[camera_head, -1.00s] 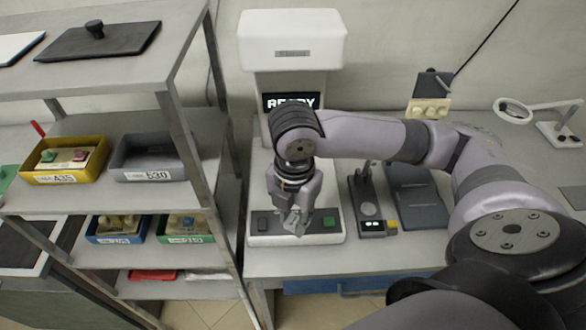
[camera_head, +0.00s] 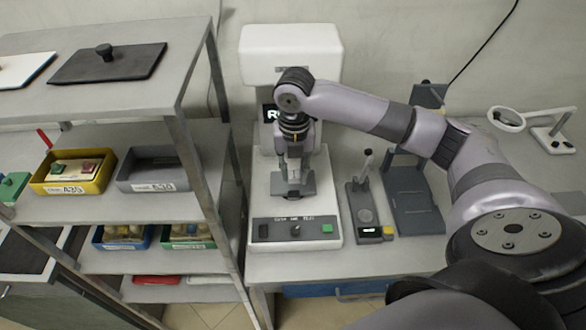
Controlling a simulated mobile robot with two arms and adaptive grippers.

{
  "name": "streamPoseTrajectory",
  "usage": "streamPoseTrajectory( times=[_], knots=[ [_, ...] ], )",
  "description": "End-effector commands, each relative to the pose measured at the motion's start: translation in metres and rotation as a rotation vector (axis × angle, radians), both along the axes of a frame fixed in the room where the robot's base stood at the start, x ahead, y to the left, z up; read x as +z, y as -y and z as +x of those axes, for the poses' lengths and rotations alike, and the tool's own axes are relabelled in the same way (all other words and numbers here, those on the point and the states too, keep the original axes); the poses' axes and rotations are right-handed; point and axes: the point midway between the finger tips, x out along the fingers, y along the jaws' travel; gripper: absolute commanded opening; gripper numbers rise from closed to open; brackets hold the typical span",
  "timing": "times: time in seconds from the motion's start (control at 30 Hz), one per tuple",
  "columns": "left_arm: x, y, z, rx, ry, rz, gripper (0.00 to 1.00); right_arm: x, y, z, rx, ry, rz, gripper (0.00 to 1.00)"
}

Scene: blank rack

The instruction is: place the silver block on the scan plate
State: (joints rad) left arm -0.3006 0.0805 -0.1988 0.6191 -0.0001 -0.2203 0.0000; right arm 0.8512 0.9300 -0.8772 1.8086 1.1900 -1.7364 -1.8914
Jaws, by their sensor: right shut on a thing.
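My right gripper (camera_head: 293,188) points down over the bed of the white scanning machine (camera_head: 292,45). It is shut on a small grey piece, which I take to be the silver block; the fingers hide most of it. The grey scan plate (camera_head: 309,186) shows around the fingertips. I cannot tell whether the block touches the plate. My left gripper is not in view.
The machine's front panel has a green button (camera_head: 327,228). A small dark device (camera_head: 363,205) and a dark grey stand (camera_head: 415,212) are to its right. At left is a shelf rack with a yellow bin (camera_head: 72,186) and a grey bin (camera_head: 152,186). A ring lamp (camera_head: 507,119) stands at far right.

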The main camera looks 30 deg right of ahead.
Motion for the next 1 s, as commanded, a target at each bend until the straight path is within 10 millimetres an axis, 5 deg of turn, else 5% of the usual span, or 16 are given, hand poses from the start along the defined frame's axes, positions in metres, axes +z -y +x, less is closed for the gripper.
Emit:
streamPoseTrajectory(
  times=[0.23, 0.7, 1.0],
  knots=[
    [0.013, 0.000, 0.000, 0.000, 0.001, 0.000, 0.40, 0.001, 0.027, 0.045, -0.002, -0.001, 0.001, 0.00],
    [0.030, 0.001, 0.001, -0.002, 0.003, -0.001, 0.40, -0.061, 0.025, 0.041, 0.001, -0.003, 0.001, 0.00],
    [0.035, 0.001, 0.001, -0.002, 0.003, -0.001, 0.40, -0.070, 0.028, 0.045, 0.001, 0.001, 0.000, 0.00]
  ],
)
